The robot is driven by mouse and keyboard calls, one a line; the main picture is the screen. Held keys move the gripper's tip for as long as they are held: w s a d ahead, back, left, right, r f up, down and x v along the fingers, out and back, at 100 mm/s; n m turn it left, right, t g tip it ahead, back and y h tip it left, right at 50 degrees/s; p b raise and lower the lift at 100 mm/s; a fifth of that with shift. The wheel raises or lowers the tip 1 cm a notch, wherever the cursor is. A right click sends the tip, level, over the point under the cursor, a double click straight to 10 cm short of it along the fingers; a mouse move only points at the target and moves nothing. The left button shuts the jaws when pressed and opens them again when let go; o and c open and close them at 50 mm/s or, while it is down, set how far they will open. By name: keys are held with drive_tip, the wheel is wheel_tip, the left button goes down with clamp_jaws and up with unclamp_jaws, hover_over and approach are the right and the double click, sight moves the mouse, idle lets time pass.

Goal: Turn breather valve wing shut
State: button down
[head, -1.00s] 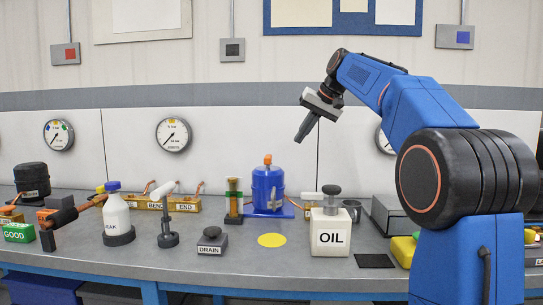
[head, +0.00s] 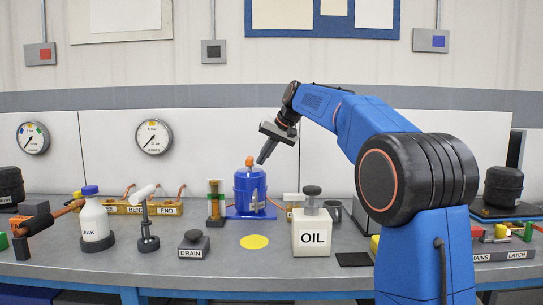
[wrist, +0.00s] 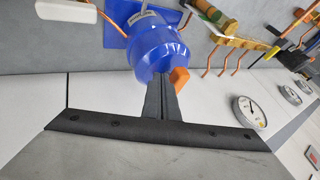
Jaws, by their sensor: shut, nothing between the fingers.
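The blue compressor tank (head: 250,190) stands upright on a blue base plate at the back of the bench. Its orange breather valve wing (head: 249,161) sits on top. In the wrist view the tank (wrist: 150,50) fills the upper middle and the orange wing (wrist: 180,77) shows just right of the fingertips. My gripper (head: 262,159) is shut and empty, its fingers pointing down and left, close beside the wing on its right. It also shows in the wrist view (wrist: 163,78). I cannot tell whether the fingers touch the wing.
The white OIL container (head: 312,233) stands in front and right of the tank. A sight-glass column (head: 215,200) stands close to its left. A yellow disc (head: 254,242) lies on the clear bench in front. The DRAIN block (head: 194,245) and white bottle (head: 93,217) are further left.

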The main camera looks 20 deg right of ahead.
sight(250, 161)
drive_tip(key=shift+w+a, duration=0.15)
drive_tip(key=shift+a, duration=0.35)
drive_tip(key=shift+s+a+m+h, duration=0.2)
drive_tip(key=shift+a+m+h, duration=0.15)
drive_tip(key=shift+m, duration=0.35)
drive_tip(key=m+h, duration=0.1)
drive_tip(key=a+m+t+h, duration=0.1)
drive_tip(key=m, duration=0.1)
drive_tip(key=shift+s+a, duration=0.2)
drive_tip(key=shift+a, duration=0.05)
drive_tip(key=m+h, duration=0.1)
drive_tip(key=m, duration=0.1)
drive_tip(key=a+m+h, duration=0.1)
drive_tip(key=shift+a+m, duration=0.25)
drive_tip(key=shift+m, duration=0.15)
drive_tip(key=m+h, duration=0.1)
drive_tip(key=a+m+h, duration=0.1)
drive_tip(key=m, duration=0.1)
drive_tip(key=a+m+h, duration=0.1)
drive_tip(key=shift+w+g, duration=0.35)
drive_tip(key=shift+g, duration=0.05)
drive_tip(key=m+g+h, duration=0.1)
drive_tip(key=m, duration=0.1)
drive_tip(key=w+a+m+h, duration=0.1)
drive_tip(key=m, duration=0.1)
drive_tip(key=shift+w+a+m+g, duration=0.1)
drive_tip(key=shift+m+g, duration=0.2)
drive_tip(key=shift+g, duration=0.1)
drive_tip(key=shift+w, duration=0.1)
drive_tip(key=shift+w+a, duration=0.15)
